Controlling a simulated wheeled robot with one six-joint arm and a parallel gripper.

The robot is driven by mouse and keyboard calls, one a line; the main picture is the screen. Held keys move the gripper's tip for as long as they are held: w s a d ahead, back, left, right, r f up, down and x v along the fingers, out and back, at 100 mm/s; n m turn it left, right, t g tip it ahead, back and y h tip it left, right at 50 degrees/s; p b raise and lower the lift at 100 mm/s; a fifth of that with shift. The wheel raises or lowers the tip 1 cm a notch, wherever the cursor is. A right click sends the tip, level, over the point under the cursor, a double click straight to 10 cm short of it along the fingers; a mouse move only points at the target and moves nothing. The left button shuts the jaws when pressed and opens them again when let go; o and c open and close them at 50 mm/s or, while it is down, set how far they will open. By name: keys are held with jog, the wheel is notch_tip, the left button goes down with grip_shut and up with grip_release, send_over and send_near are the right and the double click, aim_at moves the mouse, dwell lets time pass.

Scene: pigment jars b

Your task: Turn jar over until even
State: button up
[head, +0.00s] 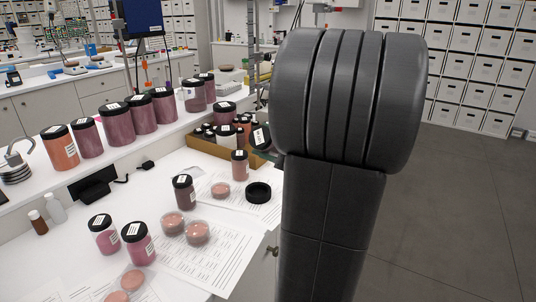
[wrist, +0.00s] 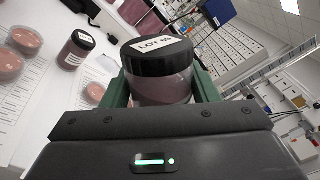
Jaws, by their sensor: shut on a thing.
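A jar with a black lid and a white "LOT" label (wrist: 158,52) stands between the green fingers of my gripper (wrist: 163,90) in the wrist view. The gripper is shut on its dusky mauve body. The jar leans compared with the jars on the bench. In the head view its black lid and label (head: 260,137) show just left of my arm, which hides most of the gripper. I cannot tell from these frames whether the pigment inside is even.
Several large pigment jars (head: 116,124) line the raised shelf. Smaller jars (head: 138,244), flat pink dishes (head: 197,233), a loose black lid (head: 258,192) and printed sheets (head: 214,262) lie on the white bench. A cardboard tray of bottles (head: 206,148) is close to the held jar.

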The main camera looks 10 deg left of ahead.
aim_at(273, 154)
jog(key=n+b, duration=0.2)
jog(key=b, duration=0.1)
jog(key=f+n+b, duration=0.1)
jog(key=n+b, duration=0.1)
jog(key=b, duration=0.2)
jog(key=shift+s+f, duration=0.15)
jog(key=shift+f, duration=0.05)
jog(key=n+b, duration=0.2)
jog(key=b, duration=0.2)
jog(key=n+b, duration=0.2)
jog(key=b, duration=0.2)
jog(key=shift+f+n, duration=0.4)
jog(key=n+b, duration=0.2)
jog(key=b, duration=0.2)
jog(key=f+n+b, duration=0.1)
jog(key=n+b, duration=0.2)
jog(key=b, duration=0.1)
jog(key=n+b, duration=0.2)
jog(key=b, duration=0.1)
jog(key=shift+w, duration=0.25)
jog(key=shift+d+r+n+b, duration=0.1)
jog(key=shift+r+n+b, duration=0.05)
jog(key=shift+n+b, duration=0.4)
